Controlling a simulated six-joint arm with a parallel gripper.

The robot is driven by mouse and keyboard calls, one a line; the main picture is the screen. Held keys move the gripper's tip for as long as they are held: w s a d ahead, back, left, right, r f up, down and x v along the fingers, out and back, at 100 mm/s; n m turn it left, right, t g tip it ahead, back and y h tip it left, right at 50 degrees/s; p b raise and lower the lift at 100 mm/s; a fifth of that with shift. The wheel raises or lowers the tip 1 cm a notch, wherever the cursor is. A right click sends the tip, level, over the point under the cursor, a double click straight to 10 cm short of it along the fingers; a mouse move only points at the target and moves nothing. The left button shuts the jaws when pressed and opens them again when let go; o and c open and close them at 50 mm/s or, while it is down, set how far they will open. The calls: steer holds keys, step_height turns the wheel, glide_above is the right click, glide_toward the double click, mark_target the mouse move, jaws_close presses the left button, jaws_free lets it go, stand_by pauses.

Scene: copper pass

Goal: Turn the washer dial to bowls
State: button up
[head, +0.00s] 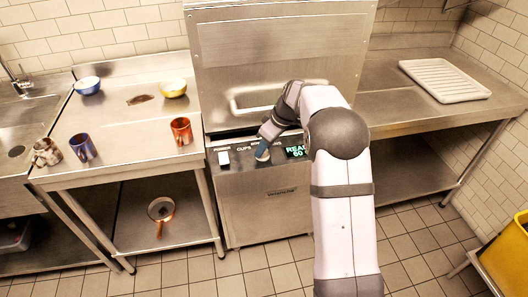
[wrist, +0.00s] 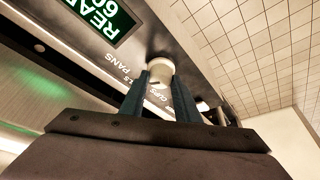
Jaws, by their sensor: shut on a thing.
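The washer (head: 265,205) is a steel machine with a dark control strip on its front. Its pale round dial (head: 262,155) sits on the strip, under my gripper (head: 266,143). In the wrist view the dial (wrist: 160,66) is between the two blue-grey fingers of my gripper (wrist: 160,92), which is shut on it. I cannot tell which label the dial points to.
A lit green display (head: 296,151) is right of the dial, and a white switch (head: 224,158) left. The washer's hood (head: 270,60) stands above. Bowls and mugs are on the left counter (head: 130,125); a white rack (head: 445,80) lies on the right counter.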

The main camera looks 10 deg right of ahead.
steer(key=shift+w+d+n+g+y, duration=0.15)
steer(key=shift+n+g+y, duration=0.3)
steer(key=shift+n, duration=1.15)
steer(key=o, duration=1)
steer(key=shift+r, duration=0.1)
steer(key=shift+b+v, duration=0.7)
steer(key=shift+v, duration=2.9)
